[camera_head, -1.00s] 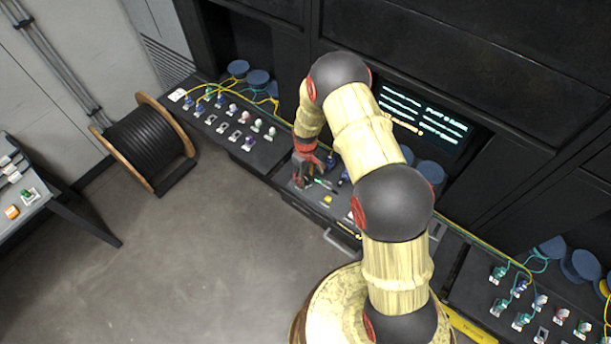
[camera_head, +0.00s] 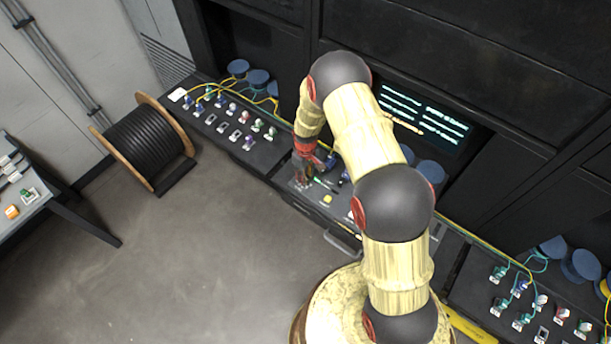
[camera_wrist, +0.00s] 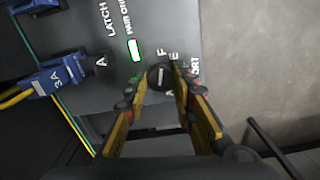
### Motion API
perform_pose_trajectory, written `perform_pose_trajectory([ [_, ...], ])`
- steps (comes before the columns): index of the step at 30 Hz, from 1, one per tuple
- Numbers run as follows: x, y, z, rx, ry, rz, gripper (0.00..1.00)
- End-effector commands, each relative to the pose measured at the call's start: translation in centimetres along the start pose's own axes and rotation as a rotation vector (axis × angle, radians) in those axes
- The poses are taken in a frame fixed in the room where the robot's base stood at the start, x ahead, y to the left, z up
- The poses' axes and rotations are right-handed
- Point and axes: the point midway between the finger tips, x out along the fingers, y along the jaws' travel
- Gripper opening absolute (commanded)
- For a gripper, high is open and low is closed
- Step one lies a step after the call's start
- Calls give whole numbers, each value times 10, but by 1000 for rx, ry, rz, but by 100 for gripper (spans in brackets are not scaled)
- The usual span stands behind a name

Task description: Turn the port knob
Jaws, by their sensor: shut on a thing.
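The port knob (camera_wrist: 159,77) is a round black dial with a pale pointer line. It sits on the grey console panel (camera_wrist: 215,20), with letters around it and part of the word "PORT" beside it. In the wrist view my gripper (camera_wrist: 157,92) has one finger on each side of the knob and is shut on it. In the head view my gripper (camera_head: 302,177) is down at the middle console; the knob itself is too small to make out there. Part of the knob's lettering is hidden by the fingers.
A blue connector (camera_wrist: 58,75) marked "3A" with yellow cables is plugged in at the left, near a label "LATCH". A lit green-framed indicator (camera_wrist: 136,50) sits close to the knob. A yellow button (camera_head: 327,198) is on the console. A cable reel (camera_head: 145,140) stands on the floor.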

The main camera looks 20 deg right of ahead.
Motion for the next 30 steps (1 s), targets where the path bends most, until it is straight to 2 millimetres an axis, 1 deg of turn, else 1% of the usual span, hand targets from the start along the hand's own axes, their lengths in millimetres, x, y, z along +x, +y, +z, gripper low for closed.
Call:
perform_pose_trajectory([
  [5,2,0,0,69,0,0,0],
  [11,3,0,-1,216,1,0,0],
  [30,2,0,-1,821,2,0,0],
])
